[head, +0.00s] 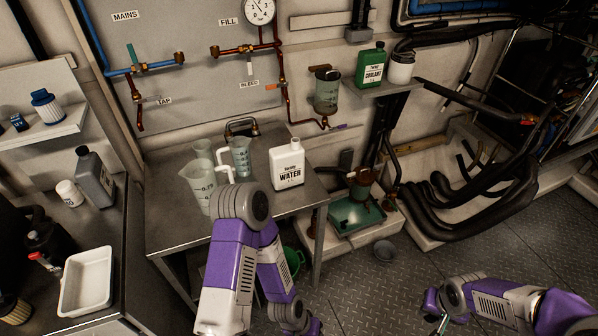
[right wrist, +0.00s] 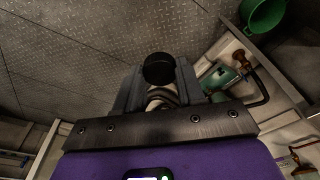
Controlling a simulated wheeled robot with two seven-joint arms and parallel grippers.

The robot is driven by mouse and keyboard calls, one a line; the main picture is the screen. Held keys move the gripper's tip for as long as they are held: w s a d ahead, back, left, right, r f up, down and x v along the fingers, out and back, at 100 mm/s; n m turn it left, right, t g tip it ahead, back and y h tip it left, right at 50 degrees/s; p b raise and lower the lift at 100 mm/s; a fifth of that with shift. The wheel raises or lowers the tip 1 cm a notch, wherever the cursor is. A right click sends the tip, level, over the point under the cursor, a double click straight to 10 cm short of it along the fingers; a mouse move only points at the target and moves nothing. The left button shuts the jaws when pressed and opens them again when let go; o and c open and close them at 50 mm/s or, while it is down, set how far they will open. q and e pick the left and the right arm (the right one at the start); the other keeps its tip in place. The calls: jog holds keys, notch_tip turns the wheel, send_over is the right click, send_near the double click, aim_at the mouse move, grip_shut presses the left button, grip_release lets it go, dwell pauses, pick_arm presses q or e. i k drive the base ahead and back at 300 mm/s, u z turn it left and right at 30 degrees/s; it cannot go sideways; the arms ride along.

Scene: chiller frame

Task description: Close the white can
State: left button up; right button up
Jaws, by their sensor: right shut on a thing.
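The white can (head: 287,168), labelled WATER, stands upright on the metal bench. Its neck (head: 295,144) is white at the top, and I see no dark cap on it. My right gripper (head: 436,311) is low at the lower right of the head view, well apart from the can. In the right wrist view my right gripper (right wrist: 158,88) is shut on a round black cap (right wrist: 158,67), held between its fingers. My left arm bends in front of the bench; its gripper is not seen in the head view.
Clear jugs (head: 198,184) stand left of the can on the metal bench (head: 170,220). A green coolant can (head: 370,67) sits on a wall shelf. Floor between is open.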

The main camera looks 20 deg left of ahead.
aim_at(287, 162)
jog(key=u, duration=1)
jog(key=i, duration=0.4)
jog(key=z, duration=0.05)
